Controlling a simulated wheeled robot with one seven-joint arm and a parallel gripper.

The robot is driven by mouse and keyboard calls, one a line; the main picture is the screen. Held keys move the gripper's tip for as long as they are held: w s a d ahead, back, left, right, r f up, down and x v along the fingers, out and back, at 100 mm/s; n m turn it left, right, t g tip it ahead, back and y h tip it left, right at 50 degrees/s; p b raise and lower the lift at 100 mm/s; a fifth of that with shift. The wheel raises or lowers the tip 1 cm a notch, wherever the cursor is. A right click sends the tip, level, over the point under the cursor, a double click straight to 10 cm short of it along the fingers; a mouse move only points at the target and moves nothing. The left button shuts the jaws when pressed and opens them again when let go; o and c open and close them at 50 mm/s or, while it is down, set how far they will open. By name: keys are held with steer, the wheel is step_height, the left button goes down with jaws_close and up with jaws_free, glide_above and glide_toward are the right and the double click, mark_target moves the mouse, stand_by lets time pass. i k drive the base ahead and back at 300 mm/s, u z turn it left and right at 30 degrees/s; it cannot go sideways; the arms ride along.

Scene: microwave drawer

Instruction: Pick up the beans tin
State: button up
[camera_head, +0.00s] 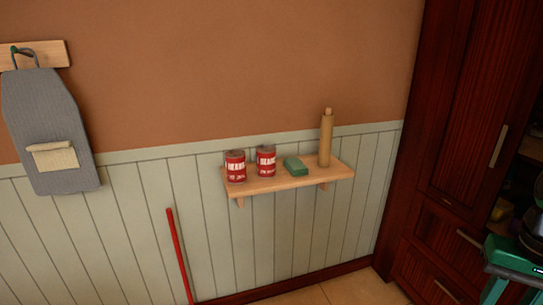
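Two red tins with white lettering reading BEANS stand upright on a small wooden wall shelf (300,181). The left beans tin (235,167) is near the shelf's left end. The right beans tin (266,161) stands just to its right, with a small gap between them. I cannot tell from the task which of the two is meant.
A red pole (179,255) leans below left. A dark wooden cabinet (440,230) fills the right.

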mark_target(266, 154)
steer(key=u, duration=0.05)
steer(key=i, duration=0.95)
